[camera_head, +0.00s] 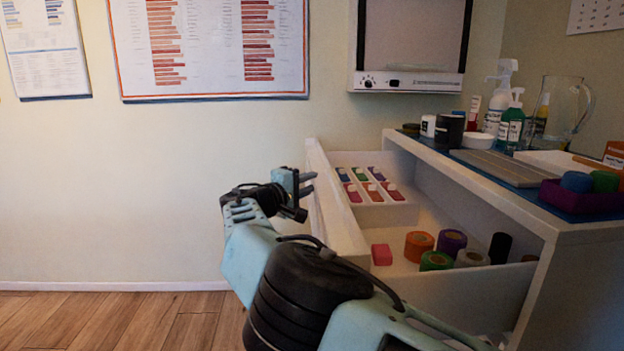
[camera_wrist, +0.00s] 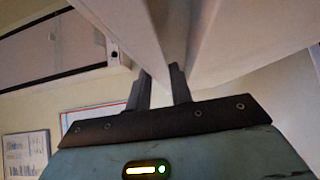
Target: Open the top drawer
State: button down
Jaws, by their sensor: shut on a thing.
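The top drawer (camera_head: 345,232) of the white cabinet (camera_head: 575,285) is pulled well out, and its inside shows in the head view. My gripper (camera_head: 307,184) is at the outer side of the drawer's front panel, near its far end. In the wrist view, the two dark fingers of my gripper (camera_wrist: 161,85) are close together against the white drawer front (camera_wrist: 150,35), shut on part of it. The exact spot of the grip and any handle are hidden.
The drawer holds a small tray of coloured items (camera_head: 370,188), several tape rolls (camera_head: 419,243) and a pink block (camera_head: 381,254). Bottles (camera_head: 512,125), a glass jug (camera_head: 567,115) and a purple tray (camera_head: 580,200) stand on the cabinet top. The floor (camera_head: 100,318) at left is clear.

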jog(key=shift+s+a+f, duration=0.1)
jog(key=shift+a+f, duration=0.3)
jog(key=shift+f, duration=0.05)
jog(key=c, duration=1.4)
grip_release()
jog(key=shift+o, duration=0.4)
jog(key=shift+r, duration=0.1)
jog(key=shift+r, duration=0.15)
jog(key=p+v, duration=0.4)
jog(key=v, duration=1.3)
jog(key=shift+a, duration=0.2)
jog(key=shift+s, duration=0.1)
